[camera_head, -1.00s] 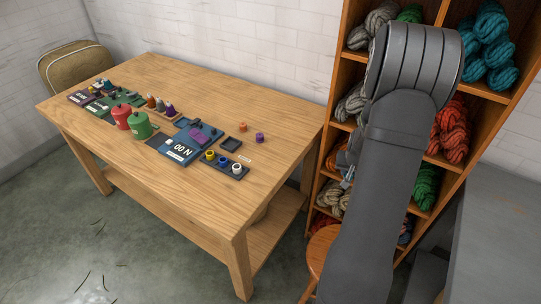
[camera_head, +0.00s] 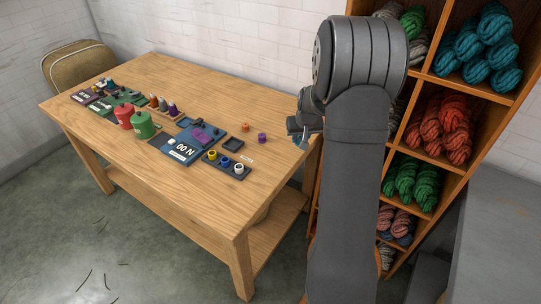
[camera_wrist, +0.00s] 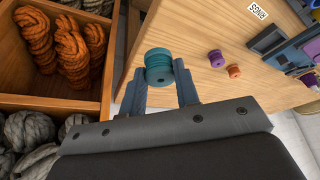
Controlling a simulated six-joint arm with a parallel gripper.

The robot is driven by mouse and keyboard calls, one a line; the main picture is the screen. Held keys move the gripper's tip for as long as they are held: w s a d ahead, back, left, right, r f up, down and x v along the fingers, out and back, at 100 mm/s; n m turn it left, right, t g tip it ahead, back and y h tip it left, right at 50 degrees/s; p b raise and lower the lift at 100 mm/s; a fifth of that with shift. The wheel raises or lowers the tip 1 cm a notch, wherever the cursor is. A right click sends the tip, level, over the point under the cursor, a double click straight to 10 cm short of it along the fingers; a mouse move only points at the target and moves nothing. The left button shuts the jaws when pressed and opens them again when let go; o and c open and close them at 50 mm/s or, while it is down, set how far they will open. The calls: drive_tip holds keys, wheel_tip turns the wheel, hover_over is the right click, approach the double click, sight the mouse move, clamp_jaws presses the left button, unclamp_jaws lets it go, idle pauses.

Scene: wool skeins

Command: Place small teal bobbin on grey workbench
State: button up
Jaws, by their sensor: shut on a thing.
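My gripper (camera_wrist: 160,88) is shut on the small teal bobbin (camera_wrist: 158,68), which shows between the two fingertips in the wrist view. In the head view my gripper (camera_head: 304,140) is at the right end of the wooden table, and I cannot make out the bobbin clearly there. The grey surface at the right edge (camera_head: 495,240) of the head view may be the grey workbench. It stands apart from my gripper, on the other side of my arm.
The wooden table (camera_head: 215,88) carries an orange bobbin (camera_head: 245,127), a purple bobbin (camera_head: 262,138), a tray (camera_head: 227,165) with several bobbins, a green canister (camera_head: 144,125) and a red canister (camera_head: 124,117). A shelf (camera_head: 468,87) of wool skeins stands behind my arm.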

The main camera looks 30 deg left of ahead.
drive_tip(key=a+f, duration=0.2)
drive_tip(key=a, duration=0.1)
drive_tip(key=s+a+f, duration=0.1)
drive_tip(key=a+f, duration=0.1)
drive_tip(key=a, duration=0.2)
drive_tip(key=a+f, duration=0.3)
drive_tip(key=a, duration=0.1)
drive_tip(key=shift+s, duration=0.4)
drive_tip(key=shift+f, duration=1.65)
drive_tip(key=shift+f, duration=0.2)
drive_tip(key=o, duration=1)
drive_tip(key=shift+c, duration=0.2)
drive_tip(key=v, duration=1.6)
drive_tip(key=shift+s+r, duration=0.25)
drive_tip(key=shift+r, duration=0.1)
drive_tip(key=shift+o, duration=0.4)
drive_tip(key=shift+s+d+r, duration=0.1)
drive_tip(key=shift+r, duration=0.2)
